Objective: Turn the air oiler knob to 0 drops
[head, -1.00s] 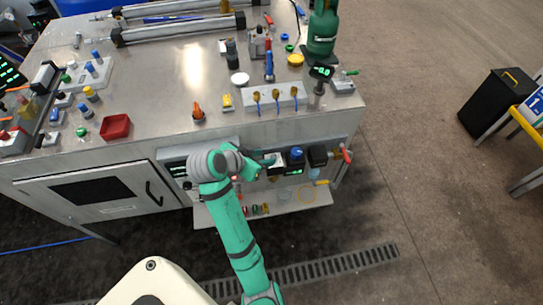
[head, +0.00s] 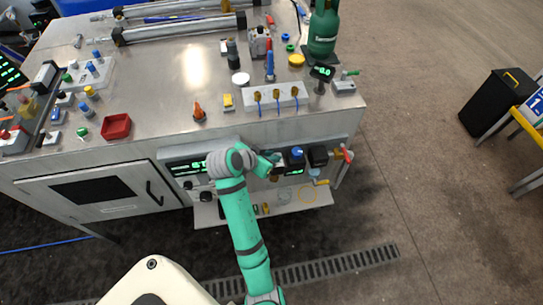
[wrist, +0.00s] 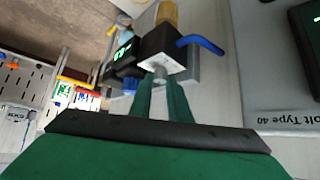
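The likely air oiler is a black block with a white top face (wrist: 148,62), an amber bowl (wrist: 168,12) and a small grey knob (wrist: 160,74) in the wrist view. In the head view the block (head: 279,159) is at the front of the bench, partly behind my gripper (head: 266,165). My gripper's two green fingers (wrist: 162,92) point at the knob, with a gap between them and their tips close to it. I cannot tell whether they touch it. The knob's scale marks are too small to read.
A blue lever (wrist: 203,43) sticks out beside the block. Other black units, one with a blue knob (head: 296,153), adjoin it on the right. A red-handled valve (head: 347,154) is farther right. A narrow shelf (head: 310,198) is below.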

